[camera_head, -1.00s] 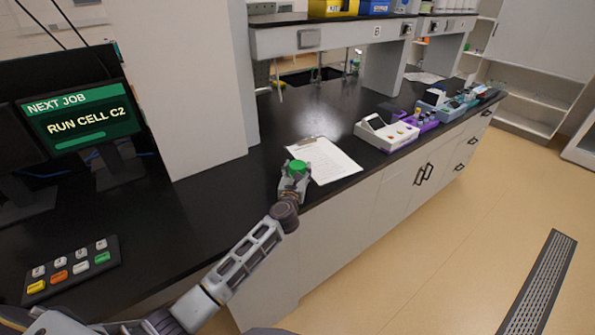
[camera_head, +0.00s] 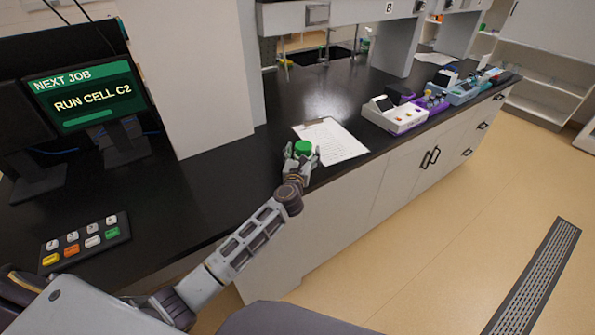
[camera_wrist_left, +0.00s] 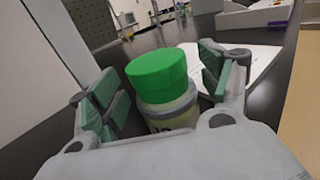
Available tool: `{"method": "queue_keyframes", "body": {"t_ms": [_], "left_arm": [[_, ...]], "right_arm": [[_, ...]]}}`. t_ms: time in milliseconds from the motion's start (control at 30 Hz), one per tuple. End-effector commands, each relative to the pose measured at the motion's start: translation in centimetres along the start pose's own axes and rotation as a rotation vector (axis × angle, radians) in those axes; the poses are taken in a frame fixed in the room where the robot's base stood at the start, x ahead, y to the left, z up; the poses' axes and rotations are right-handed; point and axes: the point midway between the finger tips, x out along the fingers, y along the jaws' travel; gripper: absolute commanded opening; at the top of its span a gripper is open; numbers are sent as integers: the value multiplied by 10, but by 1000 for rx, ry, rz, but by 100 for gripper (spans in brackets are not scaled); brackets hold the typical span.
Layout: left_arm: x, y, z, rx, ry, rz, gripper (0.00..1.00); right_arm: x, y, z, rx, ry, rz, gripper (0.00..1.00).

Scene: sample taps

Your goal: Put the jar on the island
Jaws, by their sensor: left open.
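A jar with a bright green lid (camera_head: 303,147) stands upright on the black bench top (camera_head: 215,190), near its front edge. My left gripper (camera_head: 302,155) is open, with its fingers on both sides of the jar. In the left wrist view the jar (camera_wrist_left: 158,78) stands between the spread green finger pads, with gaps visible beside the lid. Its lower body is partly hidden by the gripper. My right gripper is not in view. I cannot tell which surface is the island.
A clipboard with paper (camera_head: 333,139) lies just beyond the jar. White and purple devices (camera_head: 395,114) stand farther right along the bench. A monitor (camera_head: 92,95) and button panel (camera_head: 86,242) are at left. A pale upright panel (camera_head: 185,80) stands behind. Open floor lies right.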

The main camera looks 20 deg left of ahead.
Motion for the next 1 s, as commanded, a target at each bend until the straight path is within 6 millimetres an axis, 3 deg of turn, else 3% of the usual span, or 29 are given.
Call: {"method": "queue_keyframes", "body": {"t_ms": [1000], "left_arm": [[-90,0,-1,0,1,0,78]], "right_arm": [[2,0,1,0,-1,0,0]]}}
